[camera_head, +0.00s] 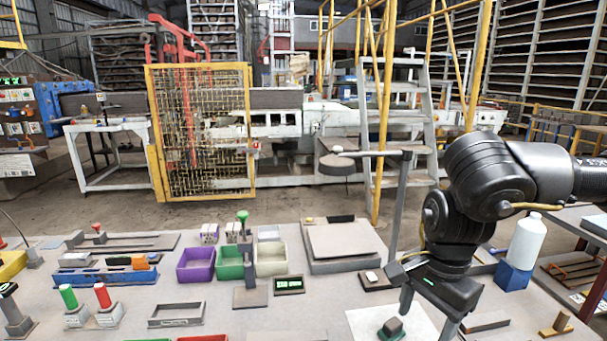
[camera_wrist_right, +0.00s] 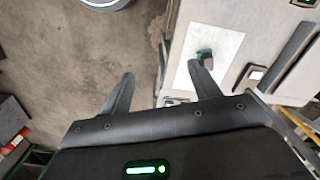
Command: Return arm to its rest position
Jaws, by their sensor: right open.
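My right arm (camera_head: 475,185) comes in from the right and is bent over the right part of the table. My right gripper (camera_head: 426,318) points down above the front right of the table. Its two fingers stand apart, with nothing between them in the wrist view (camera_wrist_right: 161,75). A small dark grey block with a green part (camera_head: 392,327) rests on a white sheet (camera_head: 365,322), left of the fingers in the head view. The block also shows in the wrist view (camera_wrist_right: 205,57), by the right fingertip. My left gripper is not in view.
A white bottle (camera_head: 527,240) on a blue block (camera_head: 513,277) stands right of the gripper. A grey flat-topped box (camera_head: 345,243) and purple (camera_head: 196,265), green and cream bins are on the table to the left. A yellow post (camera_head: 384,120) rises behind the table.

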